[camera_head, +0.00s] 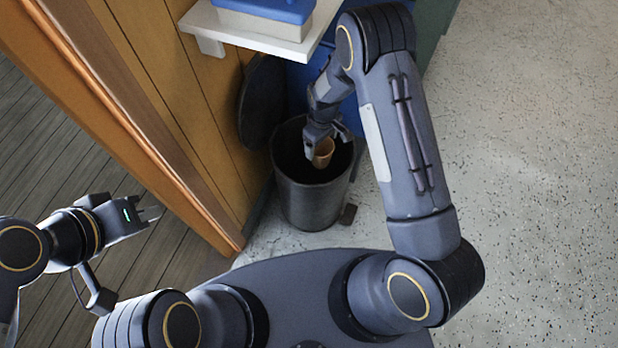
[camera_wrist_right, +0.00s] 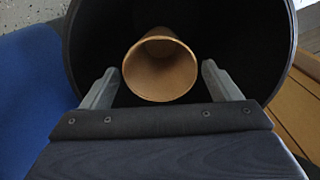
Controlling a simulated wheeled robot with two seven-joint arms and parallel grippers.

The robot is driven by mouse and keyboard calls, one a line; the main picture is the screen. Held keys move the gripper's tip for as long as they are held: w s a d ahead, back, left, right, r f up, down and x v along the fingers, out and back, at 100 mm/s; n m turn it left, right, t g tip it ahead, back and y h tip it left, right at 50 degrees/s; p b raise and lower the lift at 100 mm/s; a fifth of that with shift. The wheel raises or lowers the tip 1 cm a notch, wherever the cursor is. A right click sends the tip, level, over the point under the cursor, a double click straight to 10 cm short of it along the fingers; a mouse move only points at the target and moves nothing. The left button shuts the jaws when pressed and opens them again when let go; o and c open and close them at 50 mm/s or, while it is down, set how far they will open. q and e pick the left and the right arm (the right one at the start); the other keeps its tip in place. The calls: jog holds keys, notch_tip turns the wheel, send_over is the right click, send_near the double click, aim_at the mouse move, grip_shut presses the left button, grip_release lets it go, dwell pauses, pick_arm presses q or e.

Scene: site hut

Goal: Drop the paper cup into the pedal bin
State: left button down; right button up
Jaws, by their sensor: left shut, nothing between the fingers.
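The dark pedal bin (camera_head: 310,205) stands on the floor at the centre of the head view, with its round lid (camera_head: 262,102) tipped up against the wooden wall. The tan paper cup (camera_head: 324,153) is at the bin's mouth, just below my right gripper (camera_head: 322,140). In the right wrist view the cup (camera_wrist_right: 160,68) shows its open end, with the dark bin interior behind it. My right gripper's fingers (camera_wrist_right: 160,80) are spread, with a narrow gap on each side of the cup. My left gripper (camera_head: 150,214) is shut and empty, far left of the bin.
A white shelf (camera_head: 250,38) with a blue box (camera_head: 268,10) juts from the wall above the bin. A wooden door frame (camera_head: 150,130) stands between my left gripper and the bin. The speckled floor (camera_head: 540,180) on the right is clear.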

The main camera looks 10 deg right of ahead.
jog(key=shift+o, duration=0.6)
jog(key=shift+d, duration=0.1)
notch_tip(320, 180, up, 8)
jog(key=p, duration=0.1)
jog(key=shift+d+p, duration=0.3)
jog(key=shift+f, duration=0.1)
